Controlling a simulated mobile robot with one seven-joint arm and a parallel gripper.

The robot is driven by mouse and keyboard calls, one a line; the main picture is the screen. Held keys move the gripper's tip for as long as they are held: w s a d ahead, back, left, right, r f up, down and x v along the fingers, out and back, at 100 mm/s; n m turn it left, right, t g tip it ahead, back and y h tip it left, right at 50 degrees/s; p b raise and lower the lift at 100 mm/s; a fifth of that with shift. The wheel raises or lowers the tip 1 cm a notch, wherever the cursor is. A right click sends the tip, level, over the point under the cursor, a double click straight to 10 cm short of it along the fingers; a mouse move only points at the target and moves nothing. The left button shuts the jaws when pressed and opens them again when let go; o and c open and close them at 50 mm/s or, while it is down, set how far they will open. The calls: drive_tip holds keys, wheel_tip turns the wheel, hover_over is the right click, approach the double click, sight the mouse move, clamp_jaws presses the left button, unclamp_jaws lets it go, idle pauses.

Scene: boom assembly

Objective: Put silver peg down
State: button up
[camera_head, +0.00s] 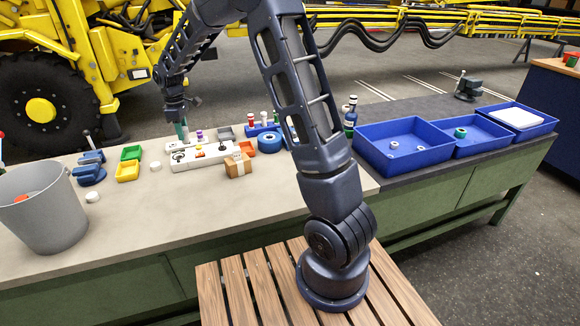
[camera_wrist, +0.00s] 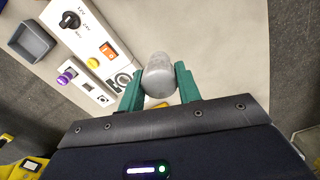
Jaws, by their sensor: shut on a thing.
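The silver peg (camera_wrist: 158,68) is a short, smooth, rounded grey cylinder in the wrist view. It sits between the two green fingers of my gripper (camera_wrist: 158,84), which is shut on it. In the head view my gripper (camera_head: 182,132) points down at the back of the grey workbench (camera_head: 140,220), just behind the white control panel (camera_head: 200,156). The peg is too small and covered to make out in the head view. I cannot tell whether its lower end touches the bench.
The panel carries knobs and buttons. A grey tray (camera_wrist: 33,40) lies beside it. Green (camera_head: 131,152) and yellow bins (camera_head: 127,172), a blue clamp (camera_head: 89,168) and a grey bucket (camera_head: 42,212) stand left. A wooden block (camera_head: 238,165) is in front; blue trays (camera_head: 405,168) are right.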

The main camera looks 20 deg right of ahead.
drive_tip(key=s+d+m, duration=0.2)
drive_tip(key=d+m, duration=0.6)
drive_tip(key=d, duration=3.5)
drive_tip(key=f, duration=1.9)
drive_tip(key=shift+w+a+f, duration=0.1)
drive_tip(key=shift+a+f, duration=0.1)
drive_tip(key=shift+f, duration=0.2)
drive_tip(key=shift+f, duration=0.1)
drive_tip(key=o, duration=0.8)
drive_tip(key=shift+c, duration=0.2)
drive_tip(key=o, duration=0.4)
